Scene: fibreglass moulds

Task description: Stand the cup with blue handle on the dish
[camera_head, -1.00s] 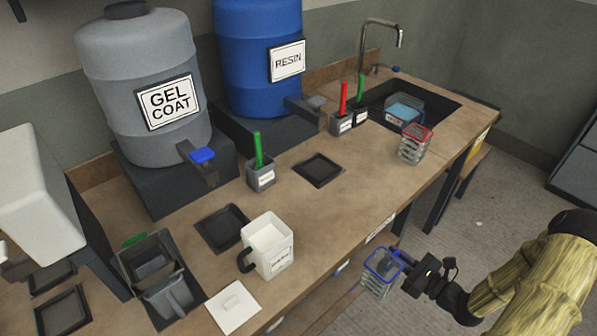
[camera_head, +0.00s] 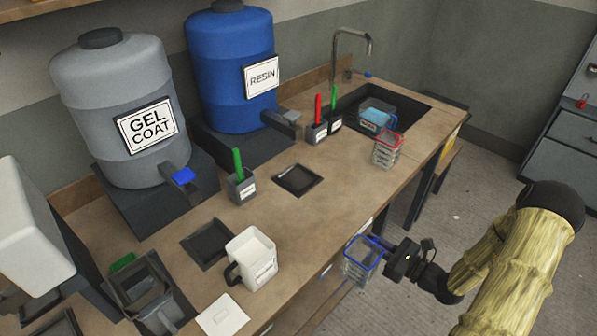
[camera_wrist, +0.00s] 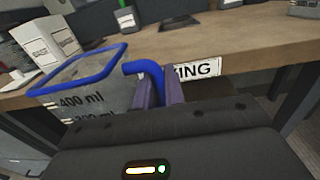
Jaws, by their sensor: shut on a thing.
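The clear measuring cup with blue rim and blue handle (camera_head: 361,268) is in my gripper (camera_head: 383,246), in front of the bench's front edge. The gripper is shut on the blue handle. In the wrist view the cup (camera_wrist: 80,88), marked 400 ml, stands roughly upright left of my gripper's fingers (camera_wrist: 160,90). Two flat dark square dishes lie on the bench: one in front of the resin barrel (camera_head: 300,181), one in front of the gel coat barrel (camera_head: 207,243). I cannot tell which is the task's dish. Both look empty.
A white jug (camera_head: 252,262) stands beside the nearer dark dish. A red-rimmed cup (camera_head: 387,151) stands near the sink (camera_head: 405,108). Grey holders with a green stick (camera_head: 240,188) and a red stick (camera_head: 318,130) stand towards the back. The bench (camera_head: 325,215) front middle is clear.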

